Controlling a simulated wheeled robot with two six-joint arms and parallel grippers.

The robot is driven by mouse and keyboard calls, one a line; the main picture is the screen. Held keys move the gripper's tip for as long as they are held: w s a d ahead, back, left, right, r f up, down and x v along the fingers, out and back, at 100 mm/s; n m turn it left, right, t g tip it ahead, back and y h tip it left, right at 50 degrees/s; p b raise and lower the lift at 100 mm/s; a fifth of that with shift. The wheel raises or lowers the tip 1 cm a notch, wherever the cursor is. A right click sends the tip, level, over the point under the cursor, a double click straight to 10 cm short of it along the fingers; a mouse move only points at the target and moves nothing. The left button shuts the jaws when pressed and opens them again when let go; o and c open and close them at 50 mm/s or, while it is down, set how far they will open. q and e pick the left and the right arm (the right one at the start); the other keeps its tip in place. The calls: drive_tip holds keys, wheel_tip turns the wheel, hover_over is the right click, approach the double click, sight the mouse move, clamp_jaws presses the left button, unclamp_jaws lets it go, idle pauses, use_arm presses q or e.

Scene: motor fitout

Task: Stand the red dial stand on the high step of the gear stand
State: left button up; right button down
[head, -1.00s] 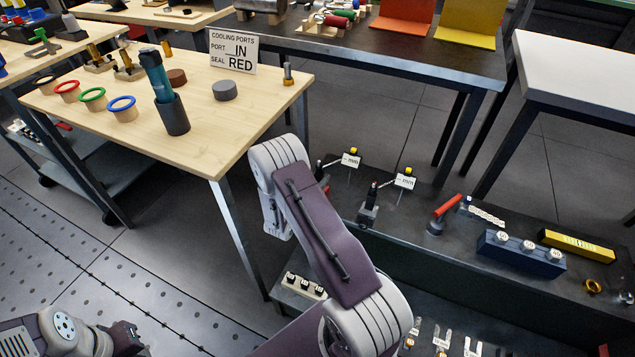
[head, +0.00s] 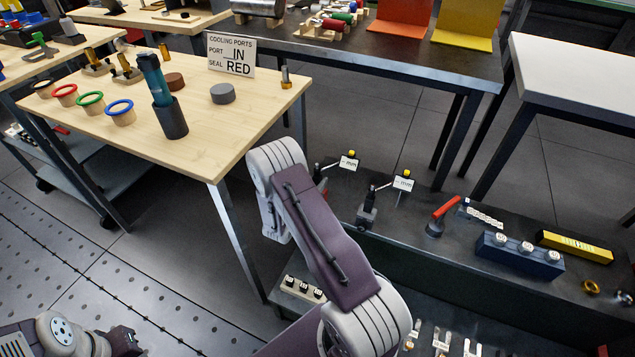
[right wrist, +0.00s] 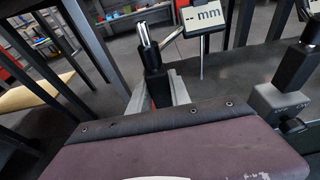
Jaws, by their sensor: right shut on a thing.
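The red dial stand (head: 318,178) is mostly hidden behind my right arm in the head view. Its white "mm" tag (head: 349,162) and yellow knob show beside the arm. In the right wrist view its dark post with a metal tip (right wrist: 154,62) stands between the grey fingers of my right gripper (right wrist: 160,92), with red below. The gripper is shut on it. The dark gear stand's high step (head: 410,225) lies around and right of it. I cannot tell whether the stand's base touches that step. My left gripper (head: 125,341) is at the lower left; its jaws are unclear.
A second, grey-based dial stand (head: 368,212) stands close to the right of the red one. A red-handled tool (head: 443,212), a blue block (head: 520,257) and a yellow bar (head: 575,246) sit farther right. A wooden table (head: 215,150) is at the left. Several small parts lie on the low step.

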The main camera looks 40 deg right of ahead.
drive_tip(key=shift+f+b, duration=0.3)
idle(0.5)
drive_tip(key=c, duration=1.2)
unclamp_jaws()
drive_tip(key=shift+o, duration=0.4)
drive_tip(key=shift+s+a+f, duration=0.1)
drive_tip(key=p+v, duration=0.2)
drive_tip(key=v, duration=0.7)
drive_tip(key=shift+p, duration=0.4)
